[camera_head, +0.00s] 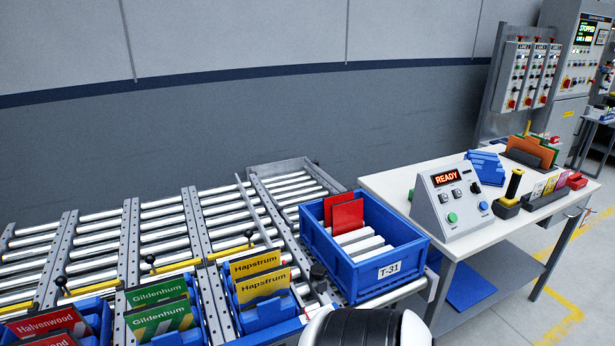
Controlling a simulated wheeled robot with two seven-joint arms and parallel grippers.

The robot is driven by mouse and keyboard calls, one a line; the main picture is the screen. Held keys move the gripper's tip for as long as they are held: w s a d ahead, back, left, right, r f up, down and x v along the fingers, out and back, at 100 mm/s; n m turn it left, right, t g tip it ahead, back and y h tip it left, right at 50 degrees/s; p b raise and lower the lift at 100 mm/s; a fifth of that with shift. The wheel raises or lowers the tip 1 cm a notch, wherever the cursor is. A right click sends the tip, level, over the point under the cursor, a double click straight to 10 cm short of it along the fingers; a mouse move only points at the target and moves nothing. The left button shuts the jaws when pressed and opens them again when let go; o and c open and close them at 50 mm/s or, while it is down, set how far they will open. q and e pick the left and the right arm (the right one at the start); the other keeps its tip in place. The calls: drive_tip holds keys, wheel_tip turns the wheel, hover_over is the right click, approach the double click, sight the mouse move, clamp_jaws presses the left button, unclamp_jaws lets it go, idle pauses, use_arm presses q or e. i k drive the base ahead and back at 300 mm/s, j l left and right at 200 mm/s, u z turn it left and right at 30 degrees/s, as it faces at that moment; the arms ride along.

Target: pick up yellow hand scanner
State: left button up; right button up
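A small upright yellow item with black ends (513,183) stands on a black base on the white table, just right of the grey console; it looks like the yellow hand scanner, but it is too small to be sure. A rounded black and white part at the bottom middle appears to be part of my own arm. Neither of my grippers shows in this view.
The white table (399,181) also holds the grey READY console (449,199), blue holders (485,168) and a dark tray of coloured pieces. A blue T-31 crate (345,272) sits left of the table. Roller conveyors (150,235) fill the left.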

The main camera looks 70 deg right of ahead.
sight(509, 201)
drive_tip(key=k+l+z, duration=0.1)
drive_tip(key=z, duration=0.35)
drive_tip(key=k+l+z, duration=0.1)
drive_tip(key=l+z, duration=0.15)
drive_tip(key=z, duration=0.25)
